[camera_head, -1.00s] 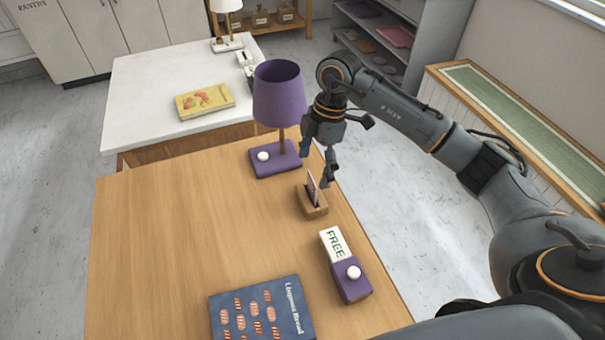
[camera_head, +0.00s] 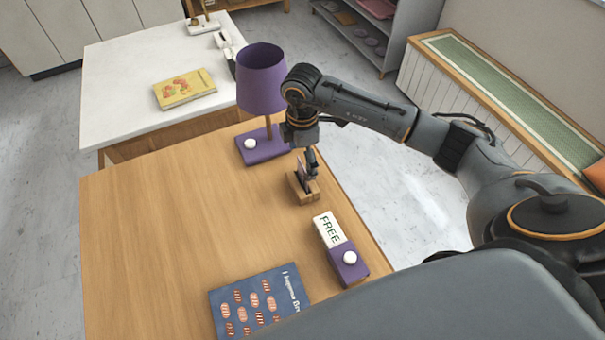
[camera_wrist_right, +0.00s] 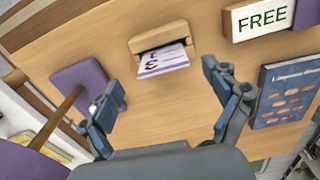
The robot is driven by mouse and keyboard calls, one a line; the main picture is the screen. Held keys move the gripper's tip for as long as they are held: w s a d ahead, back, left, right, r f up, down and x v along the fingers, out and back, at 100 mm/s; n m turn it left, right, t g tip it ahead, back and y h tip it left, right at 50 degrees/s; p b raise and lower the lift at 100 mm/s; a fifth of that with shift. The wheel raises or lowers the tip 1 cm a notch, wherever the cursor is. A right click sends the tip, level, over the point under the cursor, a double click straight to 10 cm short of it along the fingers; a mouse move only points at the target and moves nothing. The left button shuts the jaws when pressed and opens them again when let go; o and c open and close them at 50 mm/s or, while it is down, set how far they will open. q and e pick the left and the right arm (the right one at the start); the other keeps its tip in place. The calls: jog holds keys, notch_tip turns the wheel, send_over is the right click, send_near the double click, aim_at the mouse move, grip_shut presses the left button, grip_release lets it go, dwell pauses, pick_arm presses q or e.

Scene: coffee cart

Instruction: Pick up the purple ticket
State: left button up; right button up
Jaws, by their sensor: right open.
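The purple ticket (camera_wrist_right: 165,61) is a pale lilac card with dark marks. It stands in the slot of a small wooden holder (camera_head: 305,194) on the wooden table, and the holder also shows in the right wrist view (camera_wrist_right: 160,35). My right gripper (camera_head: 309,162) is just above the holder, pointing down. In the right wrist view my right gripper (camera_wrist_right: 165,82) is open, with its fingers wide apart and the ticket beyond and between them. In the head view the gripper mostly hides the ticket. My left gripper is not in view.
A purple lamp (camera_head: 261,80) stands close behind the gripper. A FREE sign block (camera_head: 328,230) with a purple, white-knobbed base (camera_head: 348,268) and a blue book (camera_head: 258,300) lie nearer. The wooden table (camera_head: 180,220) is clear at left. A white counter (camera_head: 130,80) holds a yellow book (camera_head: 185,89).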

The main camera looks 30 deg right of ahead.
aim_at(303, 187)
jog(key=f, duration=0.3)
jog(key=shift+s+f+p, duration=0.2)
jog(key=shift+p, duration=0.1)
jog(key=shift+f, duration=0.15)
jog(key=c, duration=0.8)
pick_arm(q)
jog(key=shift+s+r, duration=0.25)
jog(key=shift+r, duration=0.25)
pick_arm(e)
jog(key=shift+c, duration=0.2)
jog(key=shift+r+b, duration=0.4)
jog(key=shift+r, duration=0.35)
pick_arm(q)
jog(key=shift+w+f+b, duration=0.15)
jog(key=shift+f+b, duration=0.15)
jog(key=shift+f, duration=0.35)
pick_arm(e)
jog(key=w+a+r, duration=0.3)
jog(key=a+r, duration=0.3)
jog(key=r, duration=0.2)
jog(key=w+a+r, duration=0.4)
jog(key=a+r, duration=0.1)
jog(key=r, duration=0.3)
jog(key=shift+w+a+r, duration=0.3)
jog(key=shift+a, duration=0.05)
